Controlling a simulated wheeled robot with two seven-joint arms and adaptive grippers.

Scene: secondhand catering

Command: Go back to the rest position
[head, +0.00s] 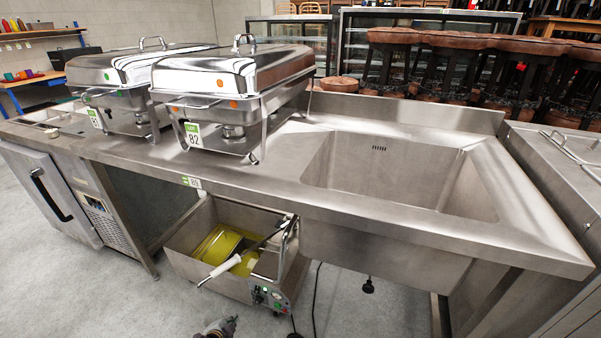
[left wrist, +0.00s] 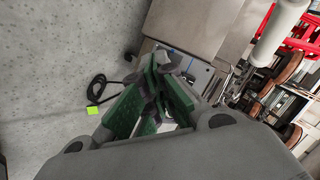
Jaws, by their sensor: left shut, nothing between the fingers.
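My left gripper (head: 219,328) just enters the head view at the bottom edge, low in front of the steel counter and apart from it. In the left wrist view its green-padded fingers (left wrist: 160,70) are together, with nothing held between them. My right gripper shows in neither view.
A steel counter (head: 330,196) with a sink basin (head: 395,172) runs across the view. Two chafing dishes (head: 235,75) stand on it. Below is a steel fryer (head: 190,262) with yellow contents and a white handle (head: 220,270) sticking out. Grey floor (head: 90,295) at left is clear.

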